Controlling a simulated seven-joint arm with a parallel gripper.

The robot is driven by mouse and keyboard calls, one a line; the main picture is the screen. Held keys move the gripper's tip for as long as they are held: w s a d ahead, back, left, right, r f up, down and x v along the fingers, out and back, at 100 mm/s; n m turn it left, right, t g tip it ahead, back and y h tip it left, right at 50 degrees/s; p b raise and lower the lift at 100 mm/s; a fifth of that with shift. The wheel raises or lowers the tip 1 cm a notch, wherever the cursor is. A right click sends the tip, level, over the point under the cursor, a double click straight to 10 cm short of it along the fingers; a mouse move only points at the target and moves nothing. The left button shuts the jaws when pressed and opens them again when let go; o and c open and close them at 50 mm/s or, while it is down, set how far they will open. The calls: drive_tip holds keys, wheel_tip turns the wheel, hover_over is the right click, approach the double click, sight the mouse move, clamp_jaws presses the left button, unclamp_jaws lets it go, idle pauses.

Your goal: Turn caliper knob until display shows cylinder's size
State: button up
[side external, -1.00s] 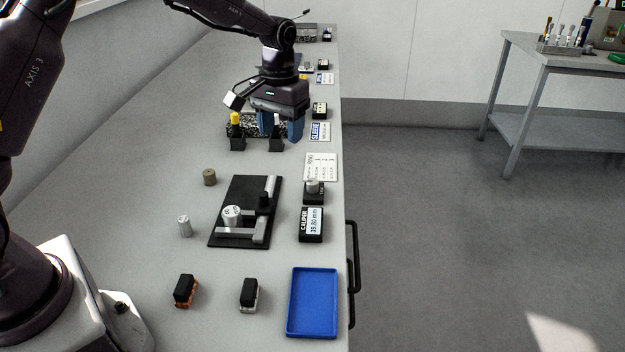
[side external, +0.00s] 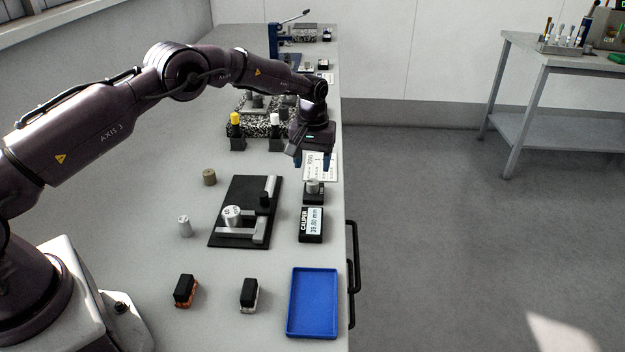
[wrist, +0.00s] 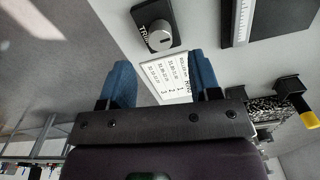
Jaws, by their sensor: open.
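The caliper, a black plate (side external: 220,238) with grey bars and a small black post, lies mid-bench. A silver-white cylinder (side external: 232,214) with markings on top stands on it. The display box (side external: 312,225), labelled CALIPER, appears to read 39.80 mm. My gripper (side external: 312,162) is open and empty, above the printed card just behind the knob. In the wrist view its blue fingers (wrist: 162,80) flank the card, apart from the knob.
The white printed card (side external: 321,166) lies below my gripper. A brown cylinder (side external: 209,177) and a smaller white one (side external: 185,226) stand left of the caliper. Two black-topped blocks and a blue tray (side external: 313,303) are in front. Yellow- and white-topped plugs (side external: 236,122) stand behind.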

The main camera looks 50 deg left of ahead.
sight(312, 181)
wheel_tip(312, 181, down, 6)
drive_tip(key=shift+r, duration=0.15)
drive_tip(key=c, duration=0.9)
drive_tip(key=shift+m, duration=0.3)
drive_tip(key=m, duration=0.5)
drive_tip(key=shift+m, duration=0.3)
drive_tip(key=m, duration=0.5)
drive_tip(key=shift+m, duration=0.4)
